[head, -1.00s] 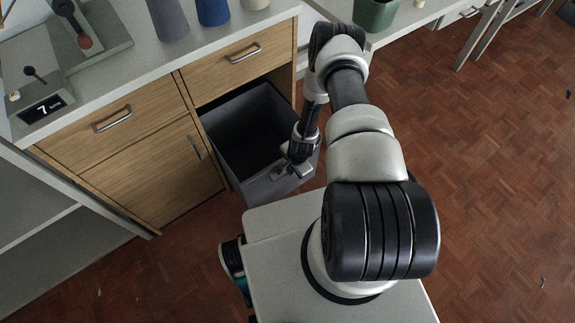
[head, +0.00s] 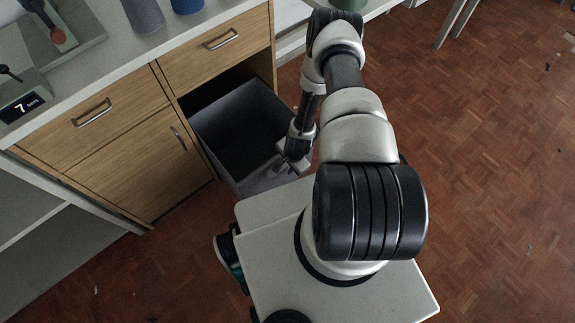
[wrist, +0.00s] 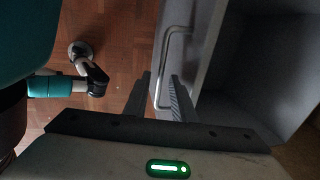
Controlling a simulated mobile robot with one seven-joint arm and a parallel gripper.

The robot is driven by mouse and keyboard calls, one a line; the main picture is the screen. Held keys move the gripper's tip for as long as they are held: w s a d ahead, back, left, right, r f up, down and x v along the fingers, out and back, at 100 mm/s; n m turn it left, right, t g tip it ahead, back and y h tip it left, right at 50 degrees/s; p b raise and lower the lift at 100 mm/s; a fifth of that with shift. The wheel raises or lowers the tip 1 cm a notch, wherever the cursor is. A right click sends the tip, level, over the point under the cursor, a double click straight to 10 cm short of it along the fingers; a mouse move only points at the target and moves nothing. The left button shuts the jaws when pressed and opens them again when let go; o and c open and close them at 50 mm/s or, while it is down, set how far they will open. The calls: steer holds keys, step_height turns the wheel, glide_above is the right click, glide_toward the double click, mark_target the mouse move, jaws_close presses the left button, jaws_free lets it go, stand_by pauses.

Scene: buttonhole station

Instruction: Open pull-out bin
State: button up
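The pull-out bin (head: 213,134) is a deep grey box standing well out of its opening in the wooden cabinet (head: 121,149). Its inside looks dark and empty. In the wrist view, the bin's grey front panel (wrist: 207,45) carries a metal bar handle (wrist: 164,62). My gripper (wrist: 160,76) is at the lower end of this handle, with one finger on each side of the bar. The fingers stand apart, with a gap visible around the bar. In the head view, my gripper (head: 290,160) is at the bin's front, and the handle is hidden there.
Two drawers with handles and a closed door (head: 150,172) sit beside the bin. Cups and a small display (head: 22,107) stand on the countertop. My base is close in front of the bin. The parquet floor (head: 490,200) to the right is mostly clear.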

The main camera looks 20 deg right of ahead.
steer(key=shift+r, duration=0.1)
steer(key=s+d+r+p, duration=0.1)
steer(key=s+r+p, duration=0.2)
steer(key=r, duration=1.4)
steer(key=shift+s, duration=0.15)
